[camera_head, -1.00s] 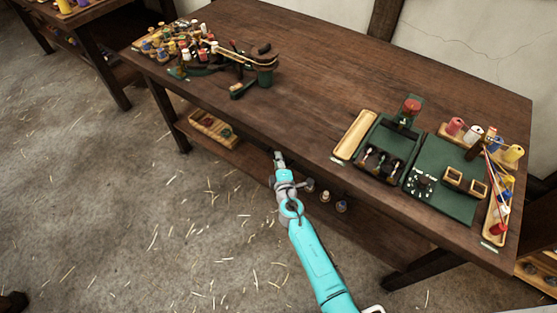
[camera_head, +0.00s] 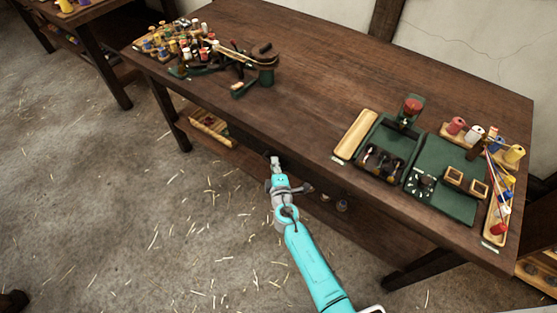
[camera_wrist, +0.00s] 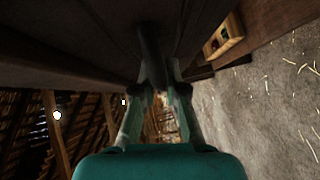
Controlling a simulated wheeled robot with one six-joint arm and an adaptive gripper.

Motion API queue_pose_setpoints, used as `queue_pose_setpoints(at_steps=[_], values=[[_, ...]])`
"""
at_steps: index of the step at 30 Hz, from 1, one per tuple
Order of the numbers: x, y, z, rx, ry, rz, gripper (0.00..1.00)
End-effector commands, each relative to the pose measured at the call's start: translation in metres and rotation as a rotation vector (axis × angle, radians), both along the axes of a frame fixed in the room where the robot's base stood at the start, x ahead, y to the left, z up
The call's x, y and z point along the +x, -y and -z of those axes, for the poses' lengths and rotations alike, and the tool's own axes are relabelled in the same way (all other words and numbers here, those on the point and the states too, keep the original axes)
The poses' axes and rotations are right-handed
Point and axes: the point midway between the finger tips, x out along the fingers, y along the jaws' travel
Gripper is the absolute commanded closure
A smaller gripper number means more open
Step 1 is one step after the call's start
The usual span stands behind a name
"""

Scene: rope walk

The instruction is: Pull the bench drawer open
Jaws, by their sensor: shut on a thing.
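The wooden bench (camera_head: 310,85) stands across the head view. My gripper (camera_head: 274,160) is low at its front edge, left of the middle. In the wrist view my gripper (camera_wrist: 155,88) has its two fingers on either side of a dark bar-like handle (camera_wrist: 149,45), and it is shut on it. Dark wood of the bench (camera_wrist: 60,62) fills the upper left of that view. The drawer front is mostly in shadow under the bench top, and how far it stands out is hard to tell.
A long tray (camera_head: 212,128) lies on the lower shelf, also seen in the wrist view (camera_wrist: 224,38). Spools (camera_head: 342,206) stand on that shelf right of my arm. A green mat (camera_head: 440,190) and tool tray are on the bench top. The straw-strewn floor in front is clear.

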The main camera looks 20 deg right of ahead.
Motion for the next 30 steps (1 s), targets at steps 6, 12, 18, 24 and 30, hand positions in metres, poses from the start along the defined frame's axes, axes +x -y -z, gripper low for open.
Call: queue_pose_setpoints(at_steps=[6,12,18,24,30], values=[[-0.032,-0.044,0.001,0.000,-0.002,-0.007,1.00],[-0.064,-0.089,0.001,0.000,-0.002,-0.009,1.00],[-0.093,-0.128,0.001,0.000,-0.002,-0.007,1.00],[-0.113,-0.156,0.001,0.000,-0.001,-0.005,1.00],[-0.125,-0.171,0.001,0.001,-0.002,-0.002,1.00]])
